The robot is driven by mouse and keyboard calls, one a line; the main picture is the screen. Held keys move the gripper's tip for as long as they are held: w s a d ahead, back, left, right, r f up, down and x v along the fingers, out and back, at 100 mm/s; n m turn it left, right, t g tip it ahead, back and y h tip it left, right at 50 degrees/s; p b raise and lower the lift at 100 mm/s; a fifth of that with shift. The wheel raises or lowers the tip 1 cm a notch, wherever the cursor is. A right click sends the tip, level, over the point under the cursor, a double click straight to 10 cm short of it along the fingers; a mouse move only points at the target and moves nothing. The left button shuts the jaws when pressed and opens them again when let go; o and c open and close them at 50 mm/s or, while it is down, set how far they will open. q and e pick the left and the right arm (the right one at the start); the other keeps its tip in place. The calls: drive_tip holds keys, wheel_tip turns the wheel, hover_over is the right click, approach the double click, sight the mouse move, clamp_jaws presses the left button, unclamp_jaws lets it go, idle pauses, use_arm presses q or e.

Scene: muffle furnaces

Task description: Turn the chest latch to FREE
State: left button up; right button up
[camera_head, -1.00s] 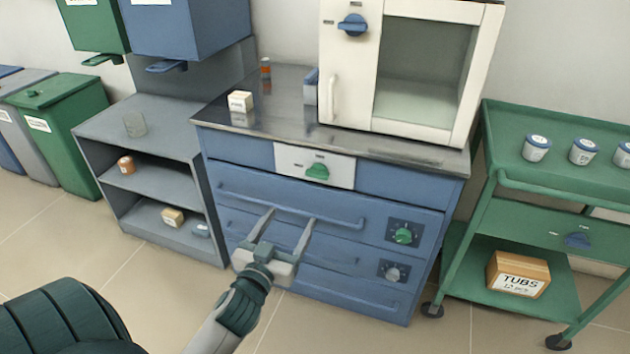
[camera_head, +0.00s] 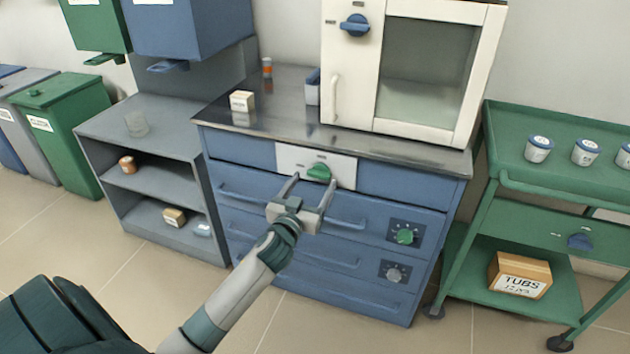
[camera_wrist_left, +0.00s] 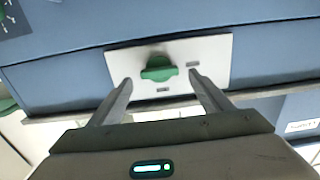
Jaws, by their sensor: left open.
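The chest latch is a green knob (camera_head: 319,172) on a white plate (camera_head: 290,158) at the top front of the blue drawer chest (camera_head: 232,150). Small labels sit beside and below the knob, too small to read. My left gripper (camera_head: 307,194) is open and empty, just below and in front of the plate. In the left wrist view the green knob (camera_wrist_left: 158,69) lies ahead, between and beyond the open fingertips (camera_wrist_left: 160,84), apart from them. My right gripper is not in view.
A white furnace (camera_head: 350,90) with a blue knob stands on the chest top, beside a small box (camera_head: 242,101). Below the plate are drawer handles and two dials. A green cart (camera_head: 500,190) stands right, a grey shelf (camera_head: 100,130) left.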

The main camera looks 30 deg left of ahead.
sight(319, 174)
use_arm(q)
drive_tip(key=shift+x, duration=1.15)
drive_tip(key=shift+d, duration=0.1)
drive_tip(key=c, duration=1)
drive_tip(key=shift+c, duration=0.2)
